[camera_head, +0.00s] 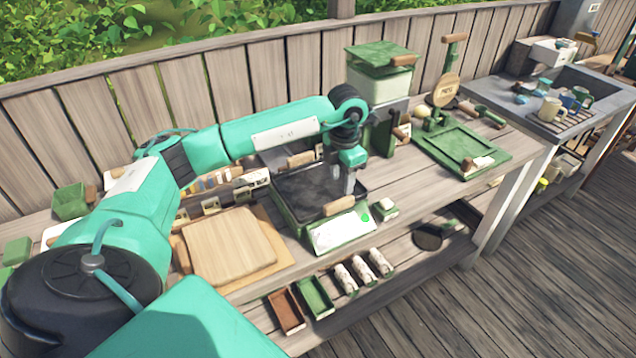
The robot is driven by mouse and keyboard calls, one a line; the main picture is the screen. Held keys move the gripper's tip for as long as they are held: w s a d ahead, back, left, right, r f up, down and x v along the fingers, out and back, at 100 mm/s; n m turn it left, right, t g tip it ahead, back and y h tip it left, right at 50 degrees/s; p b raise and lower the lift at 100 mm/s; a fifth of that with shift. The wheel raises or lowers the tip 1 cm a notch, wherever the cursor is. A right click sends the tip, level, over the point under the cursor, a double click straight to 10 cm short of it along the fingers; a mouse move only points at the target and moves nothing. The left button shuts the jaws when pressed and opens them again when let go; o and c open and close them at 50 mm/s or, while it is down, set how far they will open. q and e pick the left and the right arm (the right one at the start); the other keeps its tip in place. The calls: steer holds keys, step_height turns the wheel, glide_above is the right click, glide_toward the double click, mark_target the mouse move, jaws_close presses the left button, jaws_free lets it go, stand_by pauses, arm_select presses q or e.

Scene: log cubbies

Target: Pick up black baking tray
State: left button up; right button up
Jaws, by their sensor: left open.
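The black baking tray (303,192) lies on top of a green and white box-like unit on the wooden bench, near the middle of the view. A wooden handle shows at its front edge. My left gripper (348,184) points down over the right part of the tray, its fingers apart with nothing seen between them. I cannot tell whether the fingertips touch the tray. My left arm comes in from the left and passes above the tray's back side. My right gripper is not in view.
Wooden cutting boards (230,245) lie left of the unit. A small block (384,208) sits beside the unit. Rolls and small trays fill the lower shelf. A fence closes the back.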

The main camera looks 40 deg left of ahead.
mark_target(339, 201)
arm_select(q)
steer(key=shift+f, duration=0.75)
steer(key=shift+s+f+p, duration=0.2)
steer(key=shift+f+p, duration=0.4)
steer(key=shift+p, duration=0.1)
steer(key=f+p, duration=0.1)
steer(key=f, duration=0.2)
steer(key=shift+s+f+p, duration=0.15)
steer(key=shift+s+p, duration=0.05)
steer(key=shift+p, duration=0.15)
steer(key=shift+w+f, duration=0.1)
steer(key=shift+f, duration=0.3)
jaws_close()
